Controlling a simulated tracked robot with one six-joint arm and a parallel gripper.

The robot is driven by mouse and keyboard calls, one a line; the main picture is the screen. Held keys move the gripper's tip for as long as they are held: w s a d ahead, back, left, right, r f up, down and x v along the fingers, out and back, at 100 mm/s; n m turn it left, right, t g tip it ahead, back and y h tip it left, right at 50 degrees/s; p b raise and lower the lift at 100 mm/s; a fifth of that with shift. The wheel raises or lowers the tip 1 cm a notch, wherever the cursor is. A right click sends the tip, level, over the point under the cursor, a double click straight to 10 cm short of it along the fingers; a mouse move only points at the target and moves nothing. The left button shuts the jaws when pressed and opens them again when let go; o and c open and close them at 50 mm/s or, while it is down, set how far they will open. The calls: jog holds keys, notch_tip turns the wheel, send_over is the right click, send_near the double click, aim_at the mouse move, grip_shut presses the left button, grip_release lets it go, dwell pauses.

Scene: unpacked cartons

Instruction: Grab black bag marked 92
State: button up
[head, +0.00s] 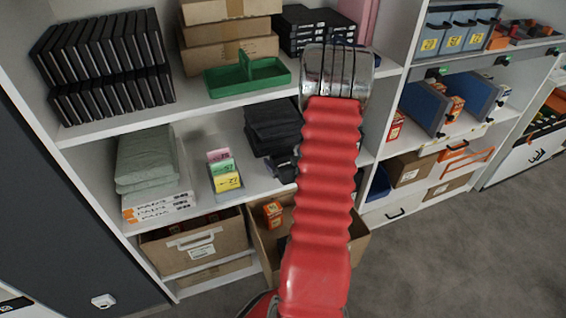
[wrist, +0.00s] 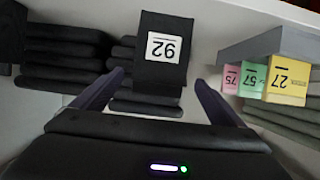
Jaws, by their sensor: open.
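The black bag marked 92 (wrist: 161,72) shows in the wrist view at top centre, its white label upside down. It lies on top of other flat black bags, with its front face toward me. My gripper (wrist: 160,84) is open, one dark finger on either side of the bag, lower in the picture. I cannot tell whether the fingers touch it. In the head view the black bags (head: 272,125) sit on the middle shelf, partly behind my red arm. The label 92 and my gripper are hidden there.
More black bags (wrist: 62,55) are stacked to the left in the wrist view. At the right stand numbered yellow, green and pink boxes (wrist: 288,80), also on the middle shelf in the head view (head: 226,178). An open carton (head: 262,245) stands below, and a green tray (head: 247,78) above.

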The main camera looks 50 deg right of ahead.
jog(key=x, duration=0.4)
jog(key=shift+d, duration=0.1)
jog(key=shift+s, duration=0.1)
jog(key=shift+c, duration=0.3)
jog(key=c, duration=1.1)
jog(key=shift+r, duration=0.1)
jog(key=shift+c, duration=0.2)
jog(key=shift+r, duration=4.95)
